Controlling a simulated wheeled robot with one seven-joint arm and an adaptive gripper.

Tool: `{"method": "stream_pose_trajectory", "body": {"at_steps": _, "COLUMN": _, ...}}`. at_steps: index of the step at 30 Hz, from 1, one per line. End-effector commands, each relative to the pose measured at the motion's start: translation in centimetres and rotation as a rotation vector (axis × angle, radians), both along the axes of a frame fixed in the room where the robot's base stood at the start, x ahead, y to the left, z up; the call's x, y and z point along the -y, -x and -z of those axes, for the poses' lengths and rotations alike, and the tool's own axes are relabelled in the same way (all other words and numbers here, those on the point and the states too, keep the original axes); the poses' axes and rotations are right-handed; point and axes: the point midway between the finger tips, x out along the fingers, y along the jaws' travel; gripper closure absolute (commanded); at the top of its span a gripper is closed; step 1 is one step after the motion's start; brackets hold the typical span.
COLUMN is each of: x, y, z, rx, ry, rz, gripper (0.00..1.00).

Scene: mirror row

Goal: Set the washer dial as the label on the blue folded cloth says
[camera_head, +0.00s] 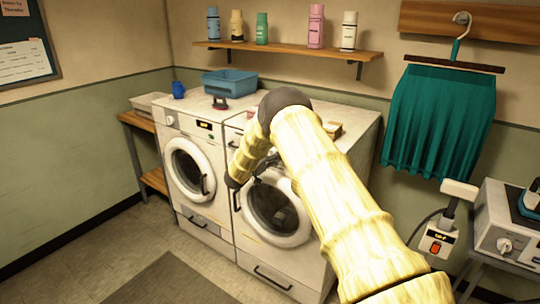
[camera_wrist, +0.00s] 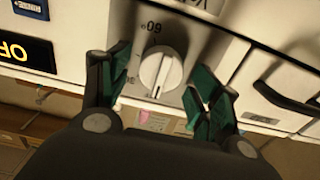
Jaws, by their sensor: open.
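My gripper (camera_wrist: 160,95) is open, with dark green fingers on either side of a white round dial (camera_wrist: 160,72) on an appliance panel. A gap shows between each finger and the dial. The dial has a line running nearly up and down the picture; which end points cannot be told. An upside-down "60" shows above it and a partly hidden mark lies at its left. In the head view, my arm hides most of the right washer's (camera_head: 275,212) panel, and my fingers cannot be made out. I cannot make out a blue folded cloth or its label.
The left washer (camera_head: 188,165) stands beside the right one, its dial (camera_head: 170,120) in plain view. A blue basin (camera_head: 230,84) and a dark red-based object (camera_head: 220,103) sit on top. A black handle (camera_wrist: 285,100) lies right of the gripper. The floor in front is clear.

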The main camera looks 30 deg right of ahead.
Motion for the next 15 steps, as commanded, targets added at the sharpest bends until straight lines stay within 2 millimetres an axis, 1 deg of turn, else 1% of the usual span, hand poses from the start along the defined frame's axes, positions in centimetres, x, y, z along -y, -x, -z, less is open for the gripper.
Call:
{"method": "stream_pose_trajectory", "body": {"at_steps": 2, "x": -0.02, "y": 0.0, "z": 0.02, "rx": 0.0, "ry": 0.0, "rz": 0.0, "gripper": 0.37}}
{"method": "stream_pose_trajectory", "body": {"at_steps": 3, "x": -0.02, "y": 0.0, "z": 0.02, "rx": 0.0, "ry": 0.0, "rz": 0.0, "gripper": 0.41}}
{"method": "stream_pose_trajectory", "body": {"at_steps": 5, "x": -0.04, "y": -0.01, "z": 0.01, "rx": 0.0, "ry": 0.0, "rz": 0.0, "gripper": 0.51}}
{"method": "stream_pose_trajectory", "body": {"at_steps": 9, "x": -0.05, "y": -0.01, "z": 0.01, "rx": 0.0, "ry": 0.0, "rz": 0.0, "gripper": 0.77}}
{"method": "stream_pose_trajectory", "body": {"at_steps": 10, "x": -0.05, "y": -0.01, "z": 0.01, "rx": 0.0, "ry": 0.0, "rz": 0.0, "gripper": 0.81}}
{"method": "stream_pose_trajectory", "body": {"at_steps": 15, "x": -0.06, "y": -0.01, "z": 0.06, "rx": 0.005, "ry": -0.002, "rz": 0.0, "gripper": 0.81}}
